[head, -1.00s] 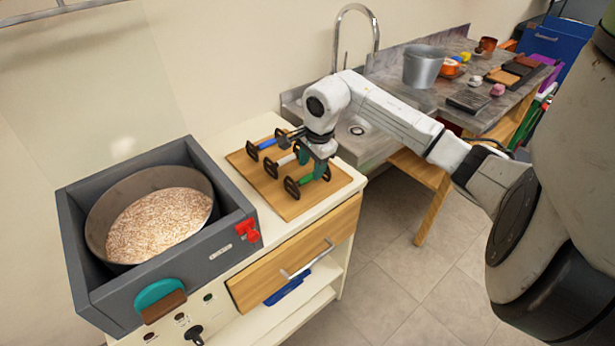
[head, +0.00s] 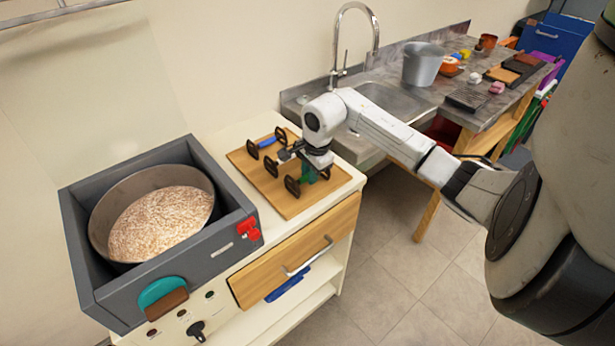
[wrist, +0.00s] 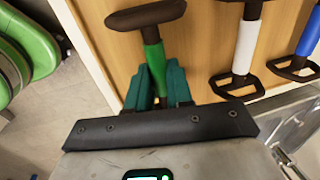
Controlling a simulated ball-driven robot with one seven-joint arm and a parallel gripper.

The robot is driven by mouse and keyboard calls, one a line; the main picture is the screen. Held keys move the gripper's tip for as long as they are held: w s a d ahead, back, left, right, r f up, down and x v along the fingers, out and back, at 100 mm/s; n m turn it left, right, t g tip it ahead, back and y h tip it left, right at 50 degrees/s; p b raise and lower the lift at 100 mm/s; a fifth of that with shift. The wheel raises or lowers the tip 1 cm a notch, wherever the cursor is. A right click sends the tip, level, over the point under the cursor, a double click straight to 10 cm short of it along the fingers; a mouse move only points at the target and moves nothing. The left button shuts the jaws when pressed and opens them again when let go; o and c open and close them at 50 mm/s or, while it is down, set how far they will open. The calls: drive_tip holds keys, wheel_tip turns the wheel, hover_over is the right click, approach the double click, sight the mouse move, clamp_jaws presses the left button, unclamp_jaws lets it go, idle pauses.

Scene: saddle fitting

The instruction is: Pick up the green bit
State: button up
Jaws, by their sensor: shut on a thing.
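The green bit (wrist: 153,58) is a green bar with black ends, over the wooden board (wrist: 119,54) in the wrist view. My gripper (wrist: 158,78) has its two teal fingers shut around the green bar. In the head view my gripper (head: 308,173) is low at the board's right part, and the green bit's near black end (head: 292,186) shows beside it. Most of the green bar is hidden there by the fingers. I cannot tell whether the bit is clear of the board.
A white bit (wrist: 245,47) and a blue bit (wrist: 309,32) lie beside the green one. A grey box with a round pan (head: 105,215) stands left of the board. The sink (head: 392,97) is to the right, behind my arm.

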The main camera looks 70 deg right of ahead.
clamp_jaws()
drive_tip(key=shift+r, duration=0.1)
drive_tip(key=shift+r, duration=0.4)
wheel_tip(320, 180, up, 2)
drive_tip(key=shift+d+r+b, duration=0.1)
drive_tip(key=shift+b, duration=0.7)
drive_tip(key=s+a+r+b, duration=0.3)
drive_tip(key=s+a+r, duration=0.6)
drive_tip(key=s+r, duration=0.1)
drive_tip(key=shift+s+a+b, duration=0.2)
drive_tip(key=shift+a+b, duration=0.1)
drive_tip(key=shift+a, duration=0.05)
